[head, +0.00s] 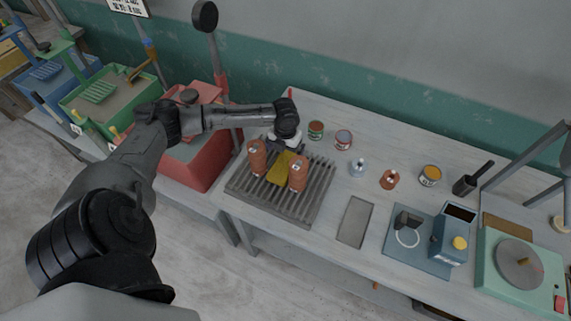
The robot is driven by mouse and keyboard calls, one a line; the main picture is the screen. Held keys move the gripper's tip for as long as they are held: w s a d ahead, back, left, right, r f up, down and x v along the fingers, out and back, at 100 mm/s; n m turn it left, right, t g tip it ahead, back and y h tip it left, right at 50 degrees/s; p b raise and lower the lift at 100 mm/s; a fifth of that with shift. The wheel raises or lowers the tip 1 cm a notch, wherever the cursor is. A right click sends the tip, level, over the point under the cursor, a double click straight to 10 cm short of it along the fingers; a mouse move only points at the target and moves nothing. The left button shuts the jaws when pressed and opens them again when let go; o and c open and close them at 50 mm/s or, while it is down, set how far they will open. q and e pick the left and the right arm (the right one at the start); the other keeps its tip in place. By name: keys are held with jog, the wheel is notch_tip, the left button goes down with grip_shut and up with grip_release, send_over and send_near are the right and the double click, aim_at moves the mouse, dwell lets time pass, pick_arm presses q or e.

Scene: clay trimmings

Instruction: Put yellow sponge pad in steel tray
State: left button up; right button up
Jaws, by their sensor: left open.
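The yellow sponge pad (281,170) lies on a grey slatted rack (318,197), between two orange-brown cylinders. My left gripper (284,148) is open, just behind and above the pad's far end. Its fingertips are small and partly hidden, so I cannot tell whether they touch the pad. The steel tray (355,221) is a shallow grey rectangle on the bench, to the right of the rack, and it looks empty. My right gripper is not in view.
The orange-brown cylinders (257,157) and (298,175) stand close on either side of the pad. Small cans, a glass bottle (358,168) and a copper-coloured pot (389,180) stand behind the tray. A blue mat (396,250) lies right of it. A red bin (201,168) stands left.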

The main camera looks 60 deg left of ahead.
aim_at(285, 162)
pick_arm(q)
jog(key=shift+f, duration=3.35)
jog(key=c, duration=1)
jog(key=shift+r, duration=0.15)
